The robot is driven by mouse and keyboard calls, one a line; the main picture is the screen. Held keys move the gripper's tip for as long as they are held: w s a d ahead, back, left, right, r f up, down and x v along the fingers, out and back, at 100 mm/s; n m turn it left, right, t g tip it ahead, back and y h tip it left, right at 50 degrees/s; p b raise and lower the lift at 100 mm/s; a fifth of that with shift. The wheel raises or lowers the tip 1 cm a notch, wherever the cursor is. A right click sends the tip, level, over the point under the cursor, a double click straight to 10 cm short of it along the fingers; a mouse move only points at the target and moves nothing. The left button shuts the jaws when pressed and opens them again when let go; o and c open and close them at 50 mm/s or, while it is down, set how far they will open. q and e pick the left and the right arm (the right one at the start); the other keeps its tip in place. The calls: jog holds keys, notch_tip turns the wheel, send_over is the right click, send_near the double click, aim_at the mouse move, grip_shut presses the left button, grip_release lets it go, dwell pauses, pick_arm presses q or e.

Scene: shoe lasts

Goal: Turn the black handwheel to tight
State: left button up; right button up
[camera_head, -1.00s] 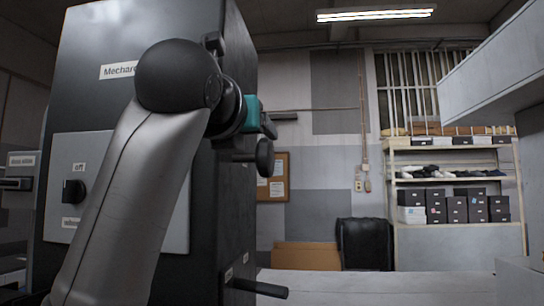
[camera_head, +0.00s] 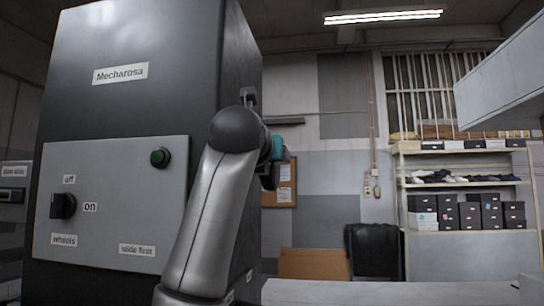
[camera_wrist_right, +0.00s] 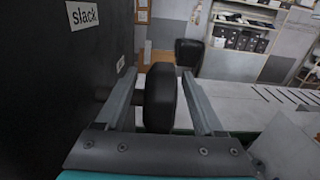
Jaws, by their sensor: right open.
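The black handwheel (camera_wrist_right: 160,97) shows in the right wrist view as a thick dark disc seen edge-on, beside the dark machine wall. My right gripper (camera_wrist_right: 158,76) is open, with one finger on each side of the wheel. A gap shows between the wheel and the right finger; contact on the left is unclear. In the head view my right arm rises in front of the machine and its teal gripper (camera_head: 278,149) is at the machine's right side. There the wheel is hidden or cannot be told from the dark gripper parts. My left gripper is not in view.
A shelf (camera_head: 465,185) with boxes and a black chair (camera_head: 373,250) stand farther back.

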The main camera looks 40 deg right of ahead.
jog(key=shift+x, duration=1.65)
grip_shut()
